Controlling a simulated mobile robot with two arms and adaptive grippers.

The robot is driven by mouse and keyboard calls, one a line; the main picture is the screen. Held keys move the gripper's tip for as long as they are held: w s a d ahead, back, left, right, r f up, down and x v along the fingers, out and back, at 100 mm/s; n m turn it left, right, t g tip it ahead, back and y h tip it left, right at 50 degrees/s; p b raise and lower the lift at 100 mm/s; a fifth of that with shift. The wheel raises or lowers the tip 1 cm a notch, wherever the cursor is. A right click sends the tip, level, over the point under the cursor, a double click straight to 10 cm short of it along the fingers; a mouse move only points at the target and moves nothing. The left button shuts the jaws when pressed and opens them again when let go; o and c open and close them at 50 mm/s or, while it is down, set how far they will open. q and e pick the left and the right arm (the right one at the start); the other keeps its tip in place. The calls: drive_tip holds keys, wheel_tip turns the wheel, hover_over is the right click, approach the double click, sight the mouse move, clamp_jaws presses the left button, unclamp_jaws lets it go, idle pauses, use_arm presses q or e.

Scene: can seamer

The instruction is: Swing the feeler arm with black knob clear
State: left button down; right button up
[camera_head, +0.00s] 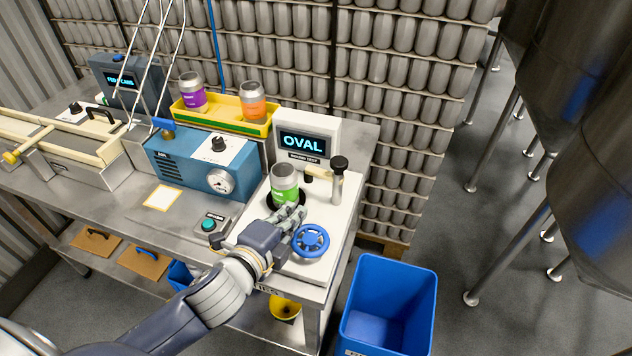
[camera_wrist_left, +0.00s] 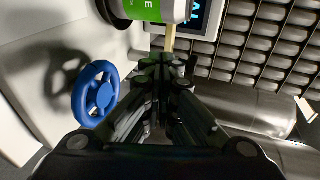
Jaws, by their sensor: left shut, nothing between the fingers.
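The feeler arm (camera_head: 319,173) is a short beige bar on a metal post topped by a black knob (camera_head: 339,162), right of a green-labelled can (camera_head: 284,186) on the white measuring station. The bar points left toward the can; I cannot tell if it touches. My left gripper (camera_head: 298,212) is shut and empty, low in front of the can, beside the blue handwheel (camera_head: 311,241) and apart from the knob. In the left wrist view the shut fingertips (camera_wrist_left: 164,68) hide part of the beige bar (camera_wrist_left: 170,38); the can (camera_wrist_left: 150,10) is behind them. My right gripper is out of view.
The display (camera_head: 303,144) reading OVAL stands behind the can. A blue gauge box (camera_head: 200,163) and a yellow tray (camera_head: 225,117) with two cans are to the left. A blue bin (camera_head: 388,305) stands on the floor at right. Air right of the post is free.

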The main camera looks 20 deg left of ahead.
sight(322, 178)
use_arm(q)
drive_tip(key=x, duration=0.3)
drive_tip(key=shift+r, duration=0.15)
drive_tip(key=x, duration=0.2)
drive_tip(key=p+x, duration=0.1)
drive_tip(key=x, duration=0.2)
drive_tip(key=p+x, duration=0.1)
drive_tip(key=x, duration=0.1)
drive_tip(key=shift+w+d+r, duration=0.1)
drive_tip(key=shift+w+r, duration=0.15)
drive_tip(key=shift+w, duration=0.05)
drive_tip(key=shift+w+d, duration=0.15)
drive_tip(key=shift+w, duration=0.55)
drive_tip(key=shift+f, duration=0.1)
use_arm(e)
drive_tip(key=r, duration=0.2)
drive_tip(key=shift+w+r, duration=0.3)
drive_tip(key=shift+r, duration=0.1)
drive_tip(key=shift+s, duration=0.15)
use_arm(q)
drive_tip(key=shift+p, duration=0.35)
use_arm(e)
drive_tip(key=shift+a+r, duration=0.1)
